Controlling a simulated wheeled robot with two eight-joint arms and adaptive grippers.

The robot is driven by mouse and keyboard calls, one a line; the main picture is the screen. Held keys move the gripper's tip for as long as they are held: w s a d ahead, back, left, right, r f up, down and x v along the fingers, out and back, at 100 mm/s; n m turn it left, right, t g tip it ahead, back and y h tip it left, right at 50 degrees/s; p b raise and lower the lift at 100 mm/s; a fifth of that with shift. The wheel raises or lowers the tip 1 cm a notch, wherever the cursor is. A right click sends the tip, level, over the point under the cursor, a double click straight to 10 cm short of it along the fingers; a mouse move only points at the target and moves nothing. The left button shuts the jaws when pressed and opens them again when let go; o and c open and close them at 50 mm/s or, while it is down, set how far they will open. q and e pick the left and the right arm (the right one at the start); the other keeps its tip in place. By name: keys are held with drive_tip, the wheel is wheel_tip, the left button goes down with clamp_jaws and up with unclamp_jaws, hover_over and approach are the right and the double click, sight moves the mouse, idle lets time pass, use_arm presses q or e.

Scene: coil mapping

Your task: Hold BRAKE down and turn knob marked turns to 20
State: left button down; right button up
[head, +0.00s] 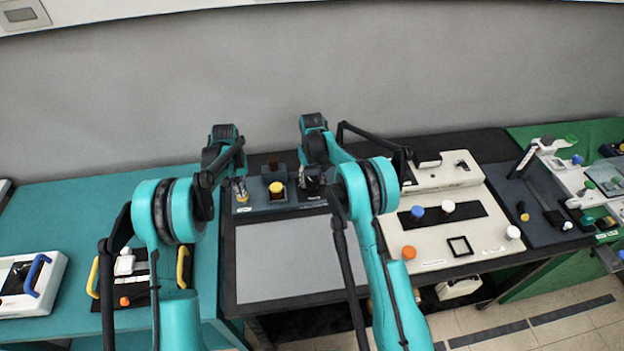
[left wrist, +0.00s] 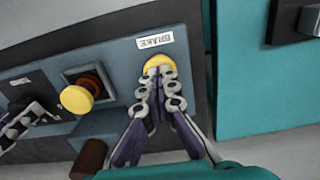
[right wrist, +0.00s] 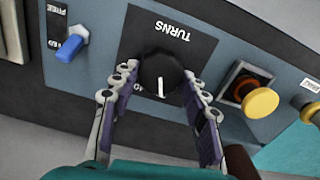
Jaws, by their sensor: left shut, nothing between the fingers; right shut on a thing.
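In the left wrist view, the yellow BRAKE button (left wrist: 157,62) sits just below its white label (left wrist: 155,42). My left gripper (head: 241,192) has its fingertips together at the button's near edge, seemingly touching it. I cannot tell how far the button is pressed. In the right wrist view, the black TURNS knob (right wrist: 162,70) has a white pointer line directed toward my gripper. My right gripper (right wrist: 162,78) is shut on the knob, with a finger on each side. The scale around the knob is mostly hidden, so its value cannot be read.
A yellow mushroom button (right wrist: 260,101) in a square frame sits between the knob and BRAKE. A blue lever (right wrist: 72,46) stands on the knob's other side. A dark brown post (left wrist: 88,158) is near the panel. A grey plate (head: 285,260) lies in front; a white panel (head: 455,235) is to the right.

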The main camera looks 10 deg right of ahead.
sight(312, 181)
drive_tip(key=o, duration=1.2)
drive_tip(key=shift+c, duration=0.2)
wheel_tip(312, 181, up, 12)
use_arm(q)
wheel_tip(312, 181, up, 8)
idle(0.9)
